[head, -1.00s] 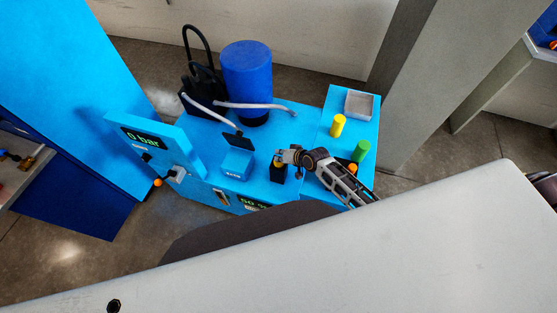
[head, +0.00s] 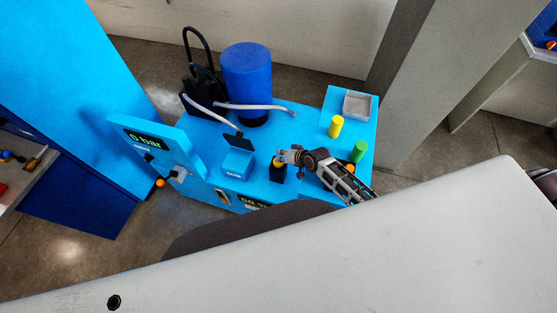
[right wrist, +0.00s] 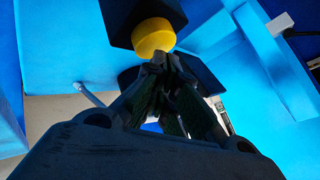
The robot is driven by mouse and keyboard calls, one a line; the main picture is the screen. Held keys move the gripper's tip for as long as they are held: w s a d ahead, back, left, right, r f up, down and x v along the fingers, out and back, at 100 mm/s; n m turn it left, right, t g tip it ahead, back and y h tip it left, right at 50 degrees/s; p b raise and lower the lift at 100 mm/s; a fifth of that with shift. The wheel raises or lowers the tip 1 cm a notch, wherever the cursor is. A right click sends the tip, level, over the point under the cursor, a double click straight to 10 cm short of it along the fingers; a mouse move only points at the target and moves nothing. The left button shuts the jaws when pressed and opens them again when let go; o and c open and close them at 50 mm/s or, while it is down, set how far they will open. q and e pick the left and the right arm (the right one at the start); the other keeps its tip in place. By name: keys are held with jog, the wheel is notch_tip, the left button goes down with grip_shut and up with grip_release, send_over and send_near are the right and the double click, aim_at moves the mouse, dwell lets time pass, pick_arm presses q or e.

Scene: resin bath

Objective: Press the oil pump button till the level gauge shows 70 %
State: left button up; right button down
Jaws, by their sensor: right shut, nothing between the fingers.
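The oil pump button is a yellow cap (right wrist: 154,36) on a black box (head: 277,174), on the light blue bench. My right gripper (right wrist: 160,62) is shut and empty. Its fingertips are at the cap's near edge in the right wrist view; I cannot tell whether they touch it. In the head view the right gripper (head: 283,158) covers most of the cap. The level gauge (head: 254,203) is a dark display with green digits on the bench front. Its lower part is hidden and the number is hard to read. My left gripper is not in view.
A panel with a green "0 bar" display (head: 144,138) stands at the left. A blue tank (head: 246,80) with grey hoses is behind. A yellow cylinder (head: 335,126), a green cylinder (head: 358,152) and a grey tray (head: 357,104) stand on the right part of the bench.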

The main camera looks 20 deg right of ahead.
jog(key=shift+r+p, duration=1.75)
jog(key=shift+r, duration=0.2)
jog(key=shift+f, duration=0.1)
